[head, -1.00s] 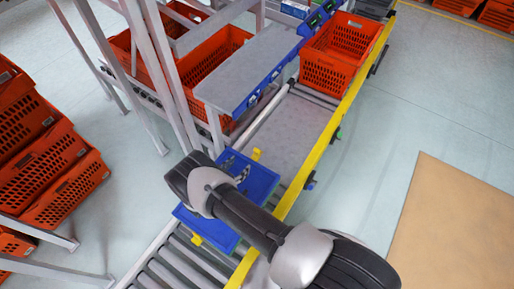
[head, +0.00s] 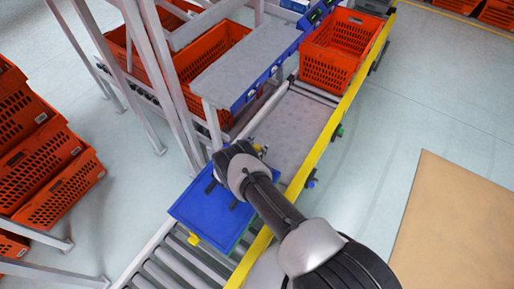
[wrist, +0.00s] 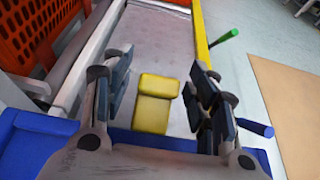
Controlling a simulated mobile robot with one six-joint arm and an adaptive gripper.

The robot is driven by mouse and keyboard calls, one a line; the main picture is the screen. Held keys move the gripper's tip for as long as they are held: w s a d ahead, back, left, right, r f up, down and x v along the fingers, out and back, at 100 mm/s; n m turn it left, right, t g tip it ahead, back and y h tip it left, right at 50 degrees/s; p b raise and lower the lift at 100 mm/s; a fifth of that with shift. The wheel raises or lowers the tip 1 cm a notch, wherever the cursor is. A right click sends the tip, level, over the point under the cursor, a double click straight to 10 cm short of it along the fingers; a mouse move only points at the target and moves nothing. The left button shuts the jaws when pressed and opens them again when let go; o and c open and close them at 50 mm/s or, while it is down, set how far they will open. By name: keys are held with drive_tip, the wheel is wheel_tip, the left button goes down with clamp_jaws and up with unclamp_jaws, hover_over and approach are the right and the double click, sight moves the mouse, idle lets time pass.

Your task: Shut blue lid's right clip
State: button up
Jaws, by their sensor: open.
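The blue lid (head: 203,212) lies over the roller conveyor in the head view. A yellow clip (head: 193,239) is on its lower-left edge. The right clip, at the lid's far upper-right edge, is mostly hidden by my arm in the head view. In the wrist view this yellow clip (wrist: 153,104) sticks outward past the lid's blue edge (wrist: 185,145). My gripper (wrist: 162,68) is open, with one finger on each side of the clip and visible gaps between. I cannot tell whether the fingers are level with the clip or above it.
An orange tote (head: 336,52) stands farther along the conveyor. A yellow rail (head: 330,118) runs along its right side. A grey shelf (head: 240,65) stands at the left, near upright posts. The grey conveyor bed (head: 290,122) beyond the lid is clear.

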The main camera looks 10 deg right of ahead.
sight(260, 149)
drive_tip(key=shift+c, duration=0.3)
drive_tip(key=c, duration=1)
drive_tip(key=shift+w, duration=0.1)
drive_tip(key=g+y, duration=0.1)
drive_tip(key=w+d+f+g+y+b, duration=0.1)
drive_tip(key=shift+g+y, duration=0.3)
drive_tip(key=g+y, duration=0.1)
drive_tip(key=f+g+y+b, duration=0.1)
drive_tip(key=g+y, duration=0.1)
drive_tip(key=shift+w+d+f+b, duration=0.25)
drive_tip(key=shift+d+f+b, duration=0.05)
drive_tip(key=shift+f+b, duration=0.1)
drive_tip(key=shift+f+g+y, duration=0.45)
drive_tip(key=shift+g+y, duration=0.25)
drive_tip(key=shift+f+g+y, duration=0.5)
drive_tip(key=shift+g+y, duration=0.3)
drive_tip(key=shift+s+f, duration=0.1)
drive_tip(key=shift+f, duration=0.05)
